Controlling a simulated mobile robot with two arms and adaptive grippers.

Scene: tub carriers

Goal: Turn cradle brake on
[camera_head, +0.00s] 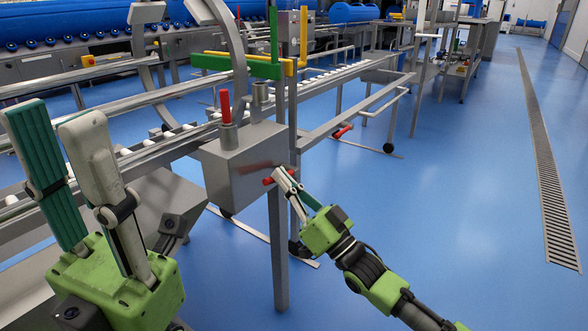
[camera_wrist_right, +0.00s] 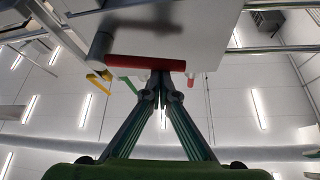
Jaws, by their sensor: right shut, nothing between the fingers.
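A grey metal box (camera_head: 245,160) is mounted on the conveyor frame. An upright red lever (camera_head: 225,106) in a grey socket stands on its top. A small red handle end (camera_head: 268,181) shows at the box's lower right edge, partly hidden by my right gripper (camera_head: 278,172). In the right wrist view a red bar (camera_wrist_right: 145,63) lies across the box, just beyond the shut fingertips (camera_wrist_right: 160,76); contact cannot be told. No label shows which red part is the cradle brake. My left gripper (camera_head: 50,112) is open and empty at the left, apart from the box.
Green (camera_head: 240,66) and yellow (camera_head: 303,40) bars rise behind the box. The roller conveyor (camera_head: 160,140) runs past it. Another red handle (camera_head: 342,132) is on the lower frame further back. Blue floor (camera_head: 440,200) is free at the right, beside a drain grate (camera_head: 545,160).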

